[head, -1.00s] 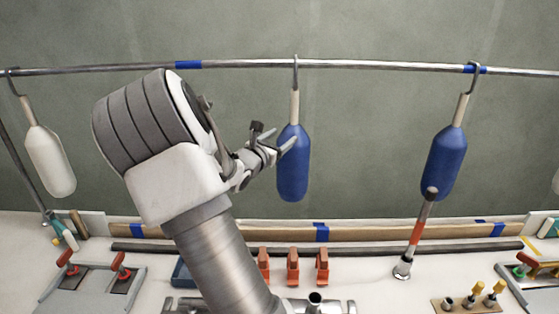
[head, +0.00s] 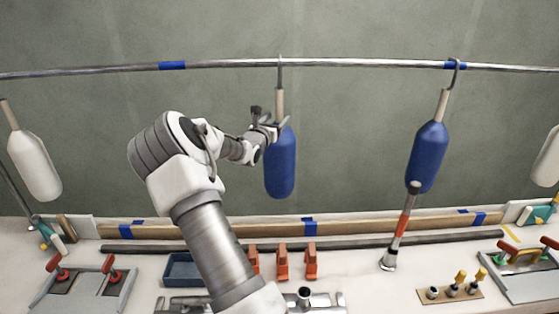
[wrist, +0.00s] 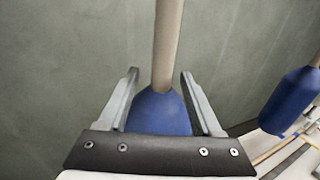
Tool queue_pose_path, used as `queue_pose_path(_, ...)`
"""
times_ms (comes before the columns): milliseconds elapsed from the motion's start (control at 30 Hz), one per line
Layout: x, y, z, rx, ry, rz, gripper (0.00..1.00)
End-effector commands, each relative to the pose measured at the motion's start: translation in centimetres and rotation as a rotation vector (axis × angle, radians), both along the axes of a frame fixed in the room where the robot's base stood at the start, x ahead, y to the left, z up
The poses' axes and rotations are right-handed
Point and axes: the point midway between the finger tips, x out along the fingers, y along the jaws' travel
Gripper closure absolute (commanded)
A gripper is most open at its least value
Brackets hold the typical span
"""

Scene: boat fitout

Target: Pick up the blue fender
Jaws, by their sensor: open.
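A blue fender (head: 280,165) hangs by its pale neck from a hook on the metal rail, near the middle of the head view. A second blue fender (head: 427,158) hangs further right. My gripper (head: 276,122) is at the top of the middle fender. In the wrist view my gripper (wrist: 158,90) is open, with one finger on each side of the pale neck. The top of that blue fender (wrist: 160,112) shows between the fingers, and gaps remain on both sides. The other blue fender also shows at the right of the wrist view (wrist: 292,98).
The rail (head: 340,64) crosses above. White fenders hang at the far left (head: 36,165) and right (head: 547,160). Below is a bench with a blue tray (head: 184,268), several orange clamps (head: 282,262) and an upright orange-and-grey tool (head: 402,230) under the right blue fender.

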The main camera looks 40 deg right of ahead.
Motion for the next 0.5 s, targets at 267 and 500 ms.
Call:
queue_pose_path(267, 0.8, -2.1, 0.4, -0.001, 0.002, -0.001, 0.34)
queue_pose_path(500, 2.0, -4.4, 0.5, -0.001, 0.002, 0.0, 0.34)
